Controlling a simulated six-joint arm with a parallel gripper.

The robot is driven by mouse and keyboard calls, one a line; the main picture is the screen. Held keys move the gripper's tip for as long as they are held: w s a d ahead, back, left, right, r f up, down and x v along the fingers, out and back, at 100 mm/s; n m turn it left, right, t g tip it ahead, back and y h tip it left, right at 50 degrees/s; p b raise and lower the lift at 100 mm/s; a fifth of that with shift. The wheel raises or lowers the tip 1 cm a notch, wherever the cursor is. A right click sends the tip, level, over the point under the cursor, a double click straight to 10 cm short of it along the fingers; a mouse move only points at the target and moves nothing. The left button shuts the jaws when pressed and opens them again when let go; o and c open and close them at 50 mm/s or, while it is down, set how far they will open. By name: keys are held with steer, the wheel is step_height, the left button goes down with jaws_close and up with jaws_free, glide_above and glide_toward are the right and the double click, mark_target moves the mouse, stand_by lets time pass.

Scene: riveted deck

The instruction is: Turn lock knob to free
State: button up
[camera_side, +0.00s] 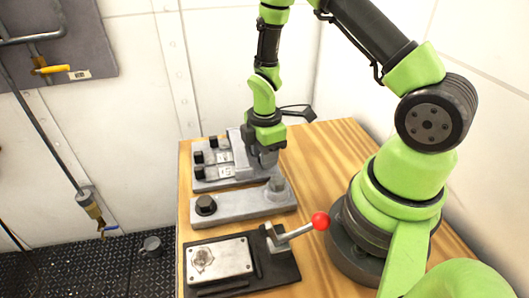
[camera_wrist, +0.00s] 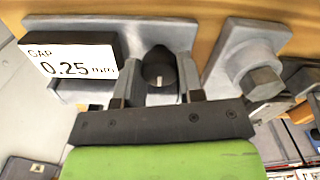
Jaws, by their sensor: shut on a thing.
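The lock knob (camera_wrist: 159,68) is dark and round with a short white mark, seen in the wrist view just above the middle. The white mark lies on its near side, pointing toward my gripper's body. My gripper (camera_wrist: 158,82) has one finger on each side of the knob and is shut on it. In the side view my gripper (camera_side: 265,158) reaches down to the right end of the grey fixture at the back of the bench, and hides the knob there. A white display reading "GAP 0.25 mm" (camera_wrist: 75,65) stands left of the knob in the wrist view.
A grey bracket with a hex bolt (camera_wrist: 262,82) stands close right of my gripper. In the side view, a grey bar with bolts (camera_side: 240,206) lies in front, then a black base (camera_side: 272,270) with a red-balled lever (camera_side: 298,232). Black knobs (camera_side: 198,157) sit at the fixture's left.

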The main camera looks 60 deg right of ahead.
steer(key=o, duration=0.6)
steer(key=shift+o, duration=0.2)
step_height(320, 180, up, 10)
